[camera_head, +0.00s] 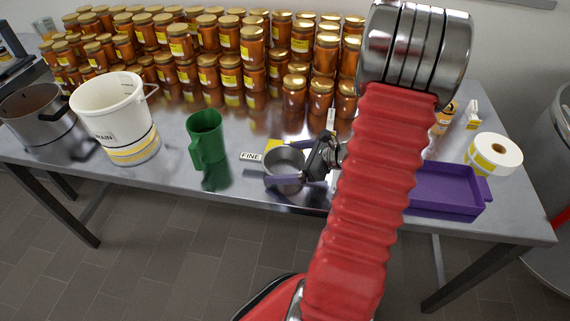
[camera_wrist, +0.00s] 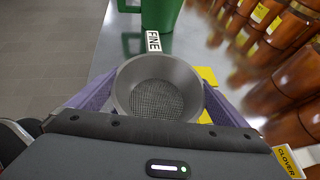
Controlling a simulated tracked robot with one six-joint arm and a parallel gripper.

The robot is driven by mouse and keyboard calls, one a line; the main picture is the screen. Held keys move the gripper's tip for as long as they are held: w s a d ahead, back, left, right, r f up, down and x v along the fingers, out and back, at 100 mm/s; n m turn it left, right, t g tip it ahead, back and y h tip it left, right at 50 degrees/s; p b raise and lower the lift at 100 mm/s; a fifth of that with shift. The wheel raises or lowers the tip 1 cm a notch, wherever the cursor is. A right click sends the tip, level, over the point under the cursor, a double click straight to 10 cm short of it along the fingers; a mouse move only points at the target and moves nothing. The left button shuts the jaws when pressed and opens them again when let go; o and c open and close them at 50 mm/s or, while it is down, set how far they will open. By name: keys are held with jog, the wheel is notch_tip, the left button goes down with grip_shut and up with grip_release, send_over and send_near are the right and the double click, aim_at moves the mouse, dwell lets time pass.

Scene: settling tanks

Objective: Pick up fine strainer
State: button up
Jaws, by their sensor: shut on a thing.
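The fine strainer (camera_head: 284,168) is a small grey metal cup on the steel table, close to a white label reading FINE (camera_head: 250,156). In the wrist view the strainer (camera_wrist: 158,90) shows its round rim and mesh bottom. My gripper (camera_head: 290,180) is shut on it, with one purple finger on each side of its body. The FINE label (camera_wrist: 153,41) lies just beyond the strainer's rim in the wrist view. Whether the strainer's base touches the table cannot be told.
A green jug (camera_head: 207,138) stands left of the strainer, and a white bucket (camera_head: 112,108) and steel pot (camera_head: 38,115) further left. Many honey jars (camera_head: 208,72) fill the back. A purple tray (camera_head: 445,188) and label roll (camera_head: 494,154) lie right.

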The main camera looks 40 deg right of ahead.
aim_at(285, 161)
jog(key=shift+c, duration=0.5)
jog(key=shift+r, duration=0.2)
notch_tip(285, 161, up, 10)
jog(key=shift+f, duration=0.15)
jog(key=shift+s, duration=0.1)
dwell(0.6)
